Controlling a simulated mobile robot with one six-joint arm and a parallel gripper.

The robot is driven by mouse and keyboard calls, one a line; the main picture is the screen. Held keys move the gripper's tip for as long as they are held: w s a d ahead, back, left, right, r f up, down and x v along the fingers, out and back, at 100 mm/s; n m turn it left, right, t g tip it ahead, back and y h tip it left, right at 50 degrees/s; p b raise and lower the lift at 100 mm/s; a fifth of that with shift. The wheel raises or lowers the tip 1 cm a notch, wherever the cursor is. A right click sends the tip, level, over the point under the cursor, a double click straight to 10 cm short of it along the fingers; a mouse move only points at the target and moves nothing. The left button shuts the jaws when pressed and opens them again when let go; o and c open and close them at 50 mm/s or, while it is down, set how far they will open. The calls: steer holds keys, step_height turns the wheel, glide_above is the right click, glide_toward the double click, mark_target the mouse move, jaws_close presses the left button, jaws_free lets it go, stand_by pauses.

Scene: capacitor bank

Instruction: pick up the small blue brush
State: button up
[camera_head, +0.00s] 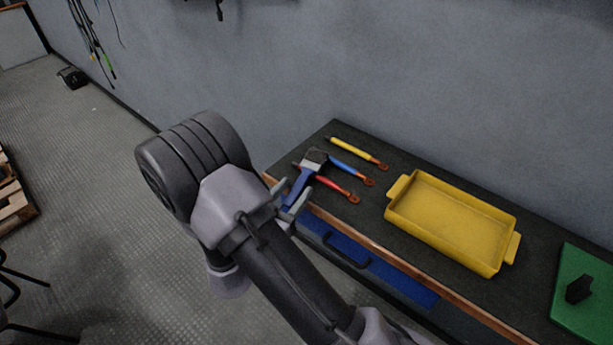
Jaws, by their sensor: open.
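A slim blue brush (346,169) with an orange-red end lies on the dark bench top, between a yellow one (353,150) and a red one (333,186) of similar shape. A wider brush-like tool (299,188) with a blue handle and a broad grey head lies to their left, near the front edge. My gripper (287,203) is open at the left end of the bench, over or beside the wide tool's handle. It looks empty and is apart from the slim blue brush. My arm hides part of the bench front.
A yellow tray (404,226) with two handles stands right of the brushes. A green board (584,292) with a black block (579,288) lies at the far right. Below the bench top is a blue drawer (372,268). A grey wall (450,90) rises behind.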

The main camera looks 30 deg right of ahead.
mark_target(302, 178)
steer(key=x, duration=0.3)
steer(key=shift+w+d, duration=0.15)
steer(key=shift+w, duration=0.05)
jaws_close()
steer(key=shift+r, duration=0.5)
steer(key=r+p, duration=0.1)
steer(key=a+r, duration=0.1)
steer(key=shift+s+r+p, duration=0.1)
steer(key=shift+r+p, duration=0.3)
steer(key=s+a+r+p, duration=0.1)
steer(key=s+a+p, duration=0.2)
steer(key=a, duration=1.1)
steer(key=shift+s+a, duration=0.35)
steer(key=shift+a, duration=0.05)
